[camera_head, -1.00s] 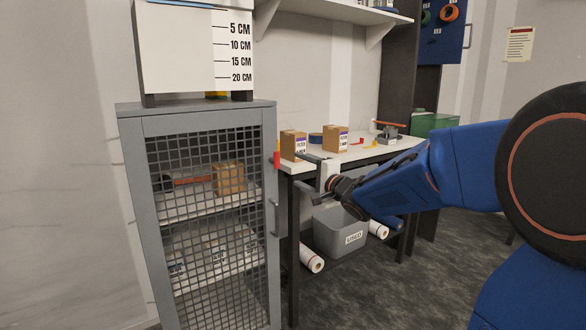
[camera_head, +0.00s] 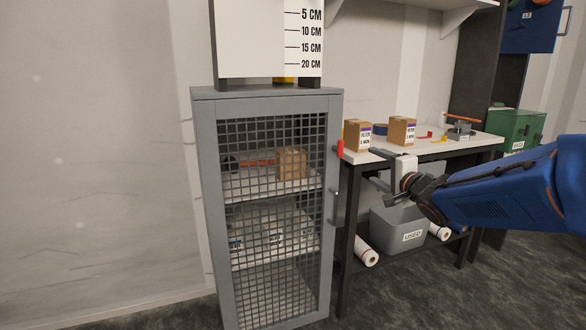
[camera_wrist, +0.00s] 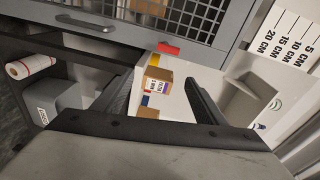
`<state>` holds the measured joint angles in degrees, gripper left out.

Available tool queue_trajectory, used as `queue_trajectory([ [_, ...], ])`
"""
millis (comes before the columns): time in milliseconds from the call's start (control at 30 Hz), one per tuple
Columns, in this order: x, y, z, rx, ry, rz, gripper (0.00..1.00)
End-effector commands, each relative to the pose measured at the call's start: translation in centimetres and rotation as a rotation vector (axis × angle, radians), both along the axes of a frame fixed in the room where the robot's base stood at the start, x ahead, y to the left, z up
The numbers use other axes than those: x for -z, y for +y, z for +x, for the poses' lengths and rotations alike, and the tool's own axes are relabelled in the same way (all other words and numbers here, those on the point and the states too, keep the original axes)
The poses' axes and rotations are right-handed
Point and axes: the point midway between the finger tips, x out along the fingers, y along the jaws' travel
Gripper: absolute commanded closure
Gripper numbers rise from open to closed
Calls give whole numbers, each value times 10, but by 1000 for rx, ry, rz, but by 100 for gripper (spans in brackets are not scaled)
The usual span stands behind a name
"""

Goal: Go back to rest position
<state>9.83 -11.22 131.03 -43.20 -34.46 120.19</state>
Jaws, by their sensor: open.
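My gripper (camera_head: 375,166) is open and empty at the end of my blue arm. Its two dark fingers point left in the head view, in front of the bench and to the right of the mesh cabinet. The wrist view shows the spread fingers (camera_wrist: 160,82) with nothing held between them. Beyond the fingers, a small cardboard box (camera_wrist: 158,82) stands on the white bench, apart from them.
The grey cabinet (camera_head: 268,92) has its mesh door shut, with a cardboard box (camera_head: 292,163) inside. The bench (camera_head: 430,148) carries two boxes. A grey bin (camera_head: 400,228) labelled USED and paper rolls sit below. Floor at the front right is clear.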

Motion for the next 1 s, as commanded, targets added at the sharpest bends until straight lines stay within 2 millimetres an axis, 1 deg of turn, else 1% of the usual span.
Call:
queue_trajectory([
  [33,0,-5,-10,34,9,-60,34],
  [167,12,-21,-38,124,73,-257,34],
  [300,31,-36,-75,177,176,-461,34],
  [367,41,-40,-93,183,228,-543,34],
  [400,48,-42,-106,181,263,-599,34],
  [467,58,-45,-125,170,319,-678,34],
  [567,79,-46,-161,126,415,-803,34],
  [733,114,-40,-226,-21,568,-997,34],
  [867,142,-29,-280,-193,662,-1126,34],
  [900,149,-25,-296,-253,682,-1160,34],
  [1000,167,-13,-335,-407,719,-1232,34],
])
